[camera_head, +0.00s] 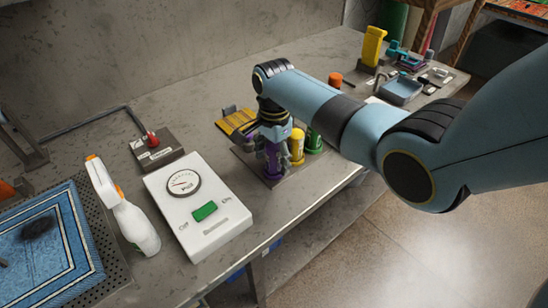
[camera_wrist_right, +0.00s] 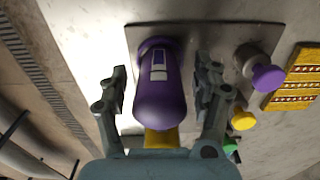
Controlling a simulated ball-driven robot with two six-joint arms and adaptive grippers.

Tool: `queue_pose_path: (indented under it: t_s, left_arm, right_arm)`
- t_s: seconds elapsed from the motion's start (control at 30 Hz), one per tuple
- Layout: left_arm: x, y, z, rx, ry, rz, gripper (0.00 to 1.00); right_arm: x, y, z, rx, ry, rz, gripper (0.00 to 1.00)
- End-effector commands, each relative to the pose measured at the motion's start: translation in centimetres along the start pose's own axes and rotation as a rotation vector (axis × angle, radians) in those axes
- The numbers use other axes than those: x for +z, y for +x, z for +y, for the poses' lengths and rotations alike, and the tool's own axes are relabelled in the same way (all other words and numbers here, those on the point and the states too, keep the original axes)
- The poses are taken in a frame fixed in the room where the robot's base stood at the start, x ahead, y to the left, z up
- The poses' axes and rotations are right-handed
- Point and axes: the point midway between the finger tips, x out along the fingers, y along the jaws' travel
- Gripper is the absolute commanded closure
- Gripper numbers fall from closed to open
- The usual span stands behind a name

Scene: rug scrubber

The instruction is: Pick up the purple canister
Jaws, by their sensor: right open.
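The purple canister (camera_head: 273,162) stands on a grey plate on the bench in the head view. My right gripper (camera_head: 273,143) is over its upper part and hides some of it. In the right wrist view the purple canister (camera_wrist_right: 160,98), with a pale label, lies between the two spread fingers of my right gripper (camera_wrist_right: 161,85). Gaps show on both sides of it, and a yellow part shows at its near end. My left gripper is in neither view.
A yellow canister (camera_head: 297,143) and a green canister (camera_head: 314,142) stand close to the right. A white dial box (camera_head: 197,205) and a spray bottle (camera_head: 128,215) are to the left.

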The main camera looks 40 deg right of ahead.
Motion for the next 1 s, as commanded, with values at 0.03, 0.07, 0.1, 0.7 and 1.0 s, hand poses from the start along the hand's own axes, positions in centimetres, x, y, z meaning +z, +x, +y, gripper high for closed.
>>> queue_pose_path:
  t_s: [0.03, 0.07, 0.1, 0.7, 1.0]
  left_arm:
    - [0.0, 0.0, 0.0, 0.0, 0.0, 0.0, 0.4]
    - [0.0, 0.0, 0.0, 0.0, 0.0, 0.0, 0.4]
    - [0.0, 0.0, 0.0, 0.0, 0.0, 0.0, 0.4]
    - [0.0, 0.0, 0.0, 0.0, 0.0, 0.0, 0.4]
    - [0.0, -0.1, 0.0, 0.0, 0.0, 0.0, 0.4]
  right_arm:
    - [0.0, 0.0, 0.0, 0.0, 0.0, 0.0, 0.34]
    - [0.0, 0.0, 0.0, 0.0, 0.0, 0.0, 0.34]
    - [0.0, 0.0, 0.0, 0.0, 0.0, 0.0, 0.38]
    - [0.0, -0.1, 0.0, 0.0, 0.0, 0.0, 0.96]
    - [-0.1, -1.7, -0.1, -0.003, 0.0, 0.001, 0.96]
